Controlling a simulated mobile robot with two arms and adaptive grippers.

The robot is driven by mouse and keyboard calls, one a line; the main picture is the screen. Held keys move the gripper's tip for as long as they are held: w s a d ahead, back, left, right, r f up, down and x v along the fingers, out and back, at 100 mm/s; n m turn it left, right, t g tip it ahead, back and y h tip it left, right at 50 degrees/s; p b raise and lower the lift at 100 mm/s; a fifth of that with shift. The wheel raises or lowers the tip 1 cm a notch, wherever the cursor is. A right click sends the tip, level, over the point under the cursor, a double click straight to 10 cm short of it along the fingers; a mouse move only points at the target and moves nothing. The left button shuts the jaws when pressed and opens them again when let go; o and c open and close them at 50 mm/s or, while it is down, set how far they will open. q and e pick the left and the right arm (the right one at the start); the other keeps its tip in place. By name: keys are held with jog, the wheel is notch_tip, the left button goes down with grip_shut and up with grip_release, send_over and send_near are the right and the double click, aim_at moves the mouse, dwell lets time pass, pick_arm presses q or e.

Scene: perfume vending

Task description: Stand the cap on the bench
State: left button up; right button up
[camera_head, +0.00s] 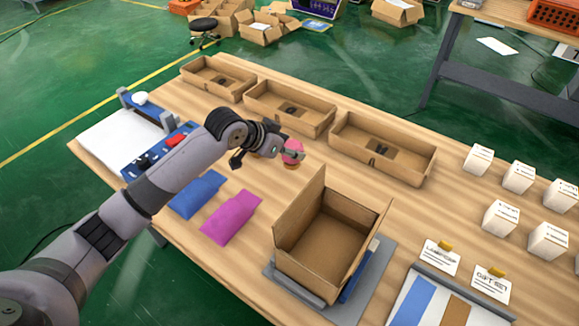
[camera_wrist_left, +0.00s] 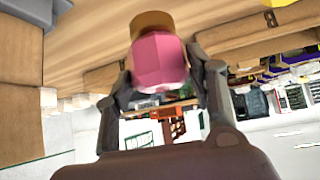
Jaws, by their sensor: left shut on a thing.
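A pink faceted piece (camera_head: 292,150), which looks like the cap, is held in my left gripper (camera_head: 268,152) above the middle of the bench (camera_head: 275,185). A gold-brown part (camera_wrist_left: 152,22) is at the lower end of the pink piece. In the left wrist view the pink piece (camera_wrist_left: 158,62) sits between the two fingers, which are shut on it. I cannot tell whether its lower end touches the bench. My right gripper is not in view.
Three shallow cardboard boxes (camera_head: 292,122) line the back of the bench. An open carton (camera_head: 300,218) stands on a grey mat (camera_head: 377,275) in front. Blue (camera_head: 197,192) and magenta (camera_head: 231,218) pouches lie left of it. Several white boxes (camera_head: 501,219) stand at right.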

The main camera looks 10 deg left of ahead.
aim_at(285, 165)
pick_arm(q)
notch_tip(285, 165, down, 3)
notch_tip(285, 165, down, 4)
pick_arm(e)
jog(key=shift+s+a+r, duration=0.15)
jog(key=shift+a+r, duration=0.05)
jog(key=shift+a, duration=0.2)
pick_arm(q)
jog(key=shift+f, duration=0.15)
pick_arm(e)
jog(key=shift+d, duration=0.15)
pick_arm(q)
jog(key=o, duration=1.2)
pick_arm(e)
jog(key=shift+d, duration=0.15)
pick_arm(q)
jog(key=shift+r, duration=0.2)
jog(key=v, duration=1.2)
jog(key=shift+s+f, duration=0.1)
jog(key=shift+f, duration=0.05)
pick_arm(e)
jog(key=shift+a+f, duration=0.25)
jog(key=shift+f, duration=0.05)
